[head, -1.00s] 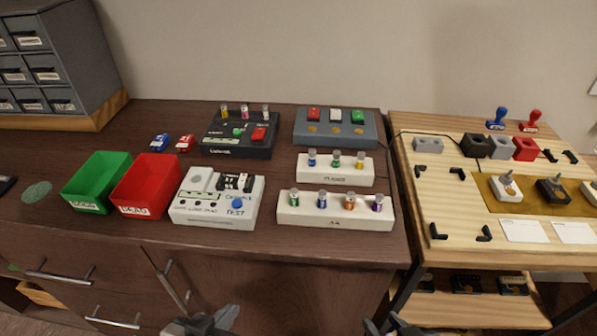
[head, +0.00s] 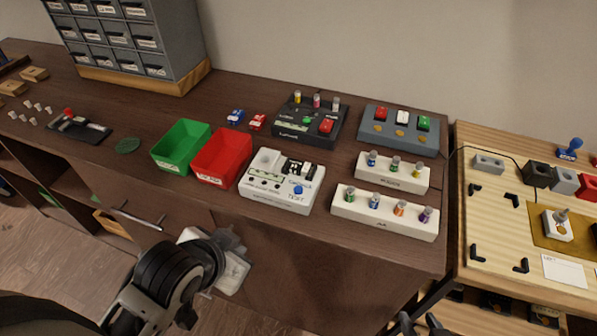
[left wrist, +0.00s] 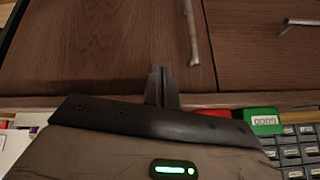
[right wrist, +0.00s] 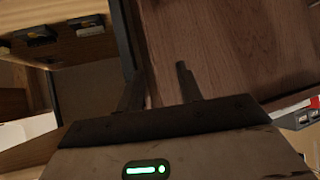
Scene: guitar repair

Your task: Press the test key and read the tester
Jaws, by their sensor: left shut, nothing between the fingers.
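The white tester (head: 262,200) stands near the front edge of the dark bench, right of the red bin. Its blue test key (head: 298,190) is at its right front, with printed "TEST" below it. A pale strip (head: 265,179) and small dark dots are on its top; I cannot read any result. A black holder sits at its back right. My left gripper (head: 232,240) is in front of the bench, below and left of the tester, apart from the key. Its fingers are together and empty in the left wrist view (left wrist: 161,82). My right gripper (right wrist: 160,82) is open and empty, low before the bench.
A green bin (head: 180,165) and a red bin (head: 222,175) stand left of the tester. White battery racks (head: 385,222) stand to its right. A dark box (head: 290,135) and a grey button box (head: 375,140) are behind. The lighter workbench (head: 500,235) is at right.

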